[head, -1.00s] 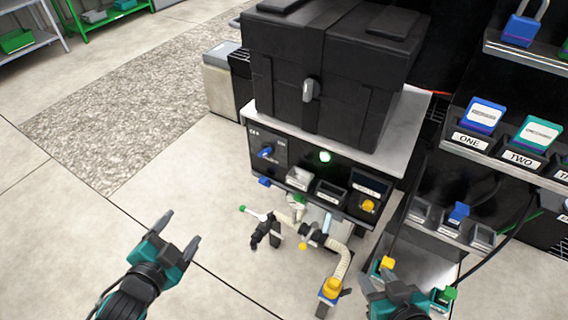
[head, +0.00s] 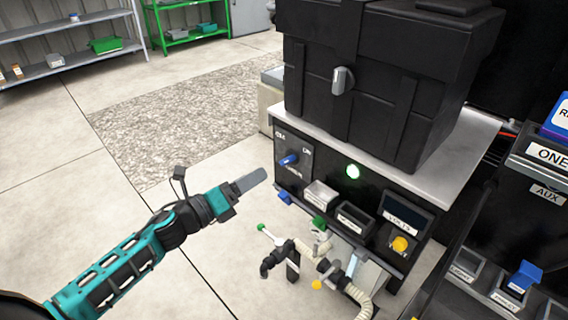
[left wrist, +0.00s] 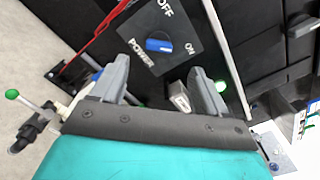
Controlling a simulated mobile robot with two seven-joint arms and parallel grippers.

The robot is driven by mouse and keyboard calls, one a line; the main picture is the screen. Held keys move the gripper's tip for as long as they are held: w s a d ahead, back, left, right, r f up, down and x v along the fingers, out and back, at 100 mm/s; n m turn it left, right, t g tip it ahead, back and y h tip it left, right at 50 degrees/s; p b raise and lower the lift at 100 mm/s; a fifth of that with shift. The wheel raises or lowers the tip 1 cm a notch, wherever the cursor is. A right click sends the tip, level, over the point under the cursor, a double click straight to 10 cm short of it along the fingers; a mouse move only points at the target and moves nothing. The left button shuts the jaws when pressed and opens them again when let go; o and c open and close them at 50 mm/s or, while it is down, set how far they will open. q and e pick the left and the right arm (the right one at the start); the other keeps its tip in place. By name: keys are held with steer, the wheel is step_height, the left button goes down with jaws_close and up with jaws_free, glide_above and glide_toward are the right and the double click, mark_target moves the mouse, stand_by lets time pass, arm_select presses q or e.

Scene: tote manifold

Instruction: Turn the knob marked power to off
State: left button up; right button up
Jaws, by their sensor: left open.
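The power knob (head: 289,160) is a small blue knob on a dark plate at the left end of the black front panel. In the left wrist view the blue knob (left wrist: 158,45) sits between the labels OFF, ON and POWER, and its handle points toward the ON side. My left gripper (head: 250,181) is in front of the panel, to the left of the knob and apart from it. In the left wrist view the fingers of my left gripper (left wrist: 163,82) are open and empty, with the knob beyond the gap. My right gripper is not in view.
A lit green lamp (head: 352,171), a yellow knob (head: 400,244) and small bins are on the same panel. A black case (head: 375,75) stands on top. Pipes with a green-tipped lever (head: 270,233) stick out below. The floor at left is clear.

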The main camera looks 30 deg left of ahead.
mark_target(283, 160)
arm_select(q)
steer(key=shift+b+x, duration=0.5)
steer(key=shift+x, duration=4.6)
steer(key=shift+c, duration=0.4)
steer(key=shift+s, duration=0.1)
steer(key=c, duration=1)
